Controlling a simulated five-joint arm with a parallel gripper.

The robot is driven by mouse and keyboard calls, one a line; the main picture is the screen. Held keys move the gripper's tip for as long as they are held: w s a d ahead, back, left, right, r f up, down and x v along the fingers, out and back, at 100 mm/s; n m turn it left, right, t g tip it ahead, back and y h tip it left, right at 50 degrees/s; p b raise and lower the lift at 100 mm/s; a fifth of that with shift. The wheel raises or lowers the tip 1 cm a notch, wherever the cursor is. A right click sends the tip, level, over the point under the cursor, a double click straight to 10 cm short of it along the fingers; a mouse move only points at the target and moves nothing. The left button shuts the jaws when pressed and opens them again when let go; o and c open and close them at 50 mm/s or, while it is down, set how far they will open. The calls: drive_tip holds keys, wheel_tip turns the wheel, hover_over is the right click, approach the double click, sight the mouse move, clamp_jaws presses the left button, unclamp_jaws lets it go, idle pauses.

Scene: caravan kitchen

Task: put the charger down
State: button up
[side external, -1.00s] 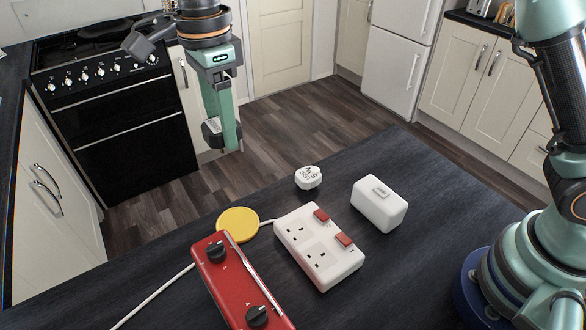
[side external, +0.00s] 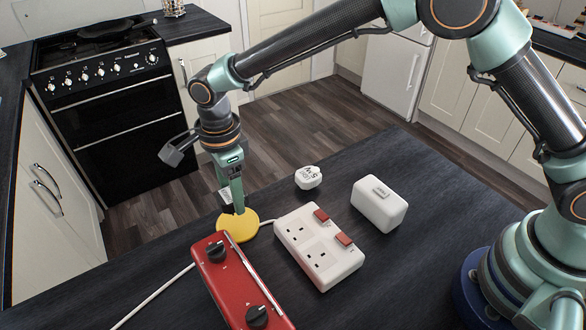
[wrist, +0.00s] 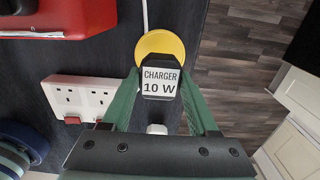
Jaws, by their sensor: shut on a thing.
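In the side view my gripper (side external: 238,207) points down over a round yellow pad (side external: 238,233), and only the charger's pale label (side external: 226,196) shows beside the finger. In the wrist view the charger overlaps the near part of the pad (wrist: 160,42). I cannot tell whether the charger touches the pad or the dark worktop (side external: 430,220).
A red box with black knobs (side external: 238,275) stands just in front of the pad. A white double socket (side external: 318,250) is to its right. A small white lettered piece (side external: 308,177) and a white block (side external: 380,204) lie beyond. A white cable (side external: 155,294) runs across the worktop.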

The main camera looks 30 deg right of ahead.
drive_tip(key=shift+f, duration=2.15)
drive_tip(key=shift+f, duration=0.15)
drive_tip(key=o, duration=1.4)
drive_tip(key=shift+c, duration=0.2)
